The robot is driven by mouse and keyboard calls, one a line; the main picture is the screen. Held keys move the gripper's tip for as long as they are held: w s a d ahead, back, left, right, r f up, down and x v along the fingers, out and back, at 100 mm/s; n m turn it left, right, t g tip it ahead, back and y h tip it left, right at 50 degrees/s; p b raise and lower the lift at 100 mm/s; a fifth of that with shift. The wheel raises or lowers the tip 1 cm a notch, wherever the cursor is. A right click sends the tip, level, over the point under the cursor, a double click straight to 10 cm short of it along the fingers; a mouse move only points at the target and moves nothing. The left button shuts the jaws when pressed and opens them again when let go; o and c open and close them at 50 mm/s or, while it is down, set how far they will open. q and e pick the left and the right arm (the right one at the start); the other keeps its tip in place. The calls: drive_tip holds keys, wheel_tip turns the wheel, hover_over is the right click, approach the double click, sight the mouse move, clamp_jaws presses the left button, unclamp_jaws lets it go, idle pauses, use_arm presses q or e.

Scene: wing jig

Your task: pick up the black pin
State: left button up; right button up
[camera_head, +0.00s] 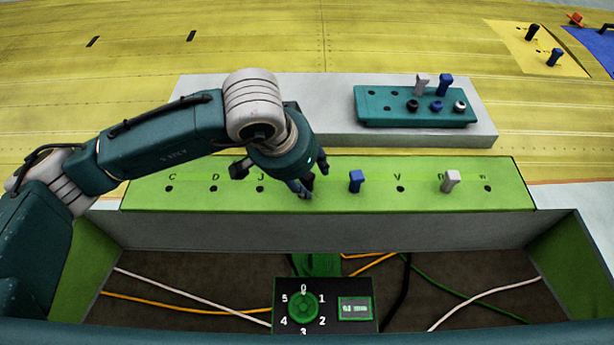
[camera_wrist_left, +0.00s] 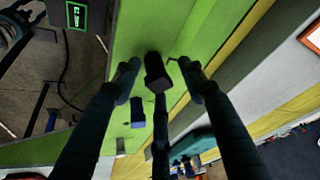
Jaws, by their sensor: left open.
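A black pin (camera_wrist_left: 156,74) stands in the green hole strip (camera_head: 225,199), seen from above in the left wrist view. In the head view my left gripper (camera_head: 302,187) is over the strip's middle and mostly hides this pin. The left gripper (camera_wrist_left: 158,78) is open, with its fingers spread around the black pin. I see no grip on it, and contact cannot be told. A blue pin (camera_head: 356,181) stands just to the right, and it also shows in the left wrist view (camera_wrist_left: 138,113). My right gripper is not in view.
A white pin (camera_head: 450,180) stands farther right in the strip. A teal rack (camera_head: 385,119) with several pins sits behind on a grey block (camera_head: 340,127). Another black pin (camera_head: 532,33) is at the far right. A dial box (camera_head: 283,322) and cables lie in front.

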use_arm(q)
clamp_jaws()
drive_tip(key=shift+r, duration=0.1)
drive_tip(key=shift+r, duration=0.1)
drive_tip(key=shift+w+r+b, duration=0.1)
drive_tip(key=shift+r+b, duration=0.35)
drive_tip(key=shift+r, duration=0.2)
wheel_tip(320, 180, up, 18)
drive_tip(key=b, duration=0.5)
drive_tip(key=shift+r, duration=0.25)
